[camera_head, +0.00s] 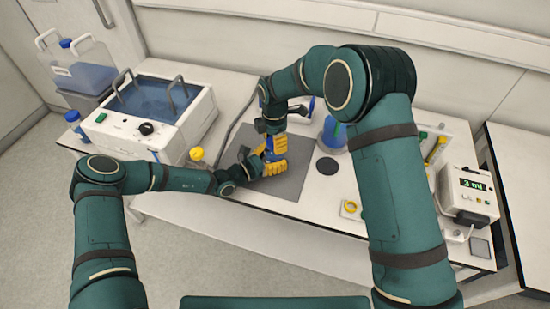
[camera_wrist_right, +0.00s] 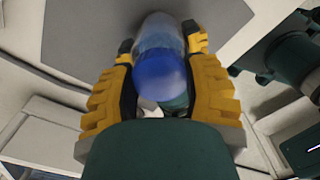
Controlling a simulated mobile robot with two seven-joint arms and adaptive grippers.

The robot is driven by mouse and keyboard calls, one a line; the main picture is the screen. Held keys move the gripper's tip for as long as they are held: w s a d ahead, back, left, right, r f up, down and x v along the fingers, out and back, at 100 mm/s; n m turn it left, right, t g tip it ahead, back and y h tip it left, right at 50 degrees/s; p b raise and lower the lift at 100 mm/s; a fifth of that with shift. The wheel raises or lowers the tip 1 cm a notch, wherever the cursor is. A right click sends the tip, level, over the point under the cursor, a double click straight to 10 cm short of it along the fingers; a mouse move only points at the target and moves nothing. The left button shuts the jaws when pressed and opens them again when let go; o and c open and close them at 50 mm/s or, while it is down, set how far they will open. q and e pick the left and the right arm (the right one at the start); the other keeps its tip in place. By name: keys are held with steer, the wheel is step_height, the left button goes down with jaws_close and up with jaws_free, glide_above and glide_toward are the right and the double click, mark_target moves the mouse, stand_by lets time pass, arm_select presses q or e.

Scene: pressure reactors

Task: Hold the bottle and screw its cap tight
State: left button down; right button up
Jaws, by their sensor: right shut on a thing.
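The bottle (camera_wrist_right: 157,38) is clear, with a round blue cap (camera_wrist_right: 163,76) facing my right wrist camera. My right gripper (camera_wrist_right: 161,46) comes down from above in the head view (camera_head: 274,140), its yellow fingers on both sides of the bottle, shut on it. In the head view only a small blue part of the bottle shows between the fingers. My left gripper (camera_head: 262,167) reaches in low from the left, its yellow fingers close to the bottle and right gripper. Whether they touch the bottle is hidden.
A grey mat (camera_head: 287,187) lies under the grippers. A water bath (camera_head: 160,98) stands to the left, with a yellow-capped bottle (camera_head: 197,155) before it. A blue flask (camera_head: 333,135), a black disc (camera_head: 327,166) and a "3 ml" device (camera_head: 470,192) stand to the right.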

steer(key=m, duration=1.3)
steer(key=shift+m, duration=0.4)
steer(key=m, duration=1.2)
steer(key=shift+f+m, duration=0.1)
steer(key=shift+m, duration=0.3)
steer(key=o, duration=1.3)
steer(key=shift+o, duration=0.2)
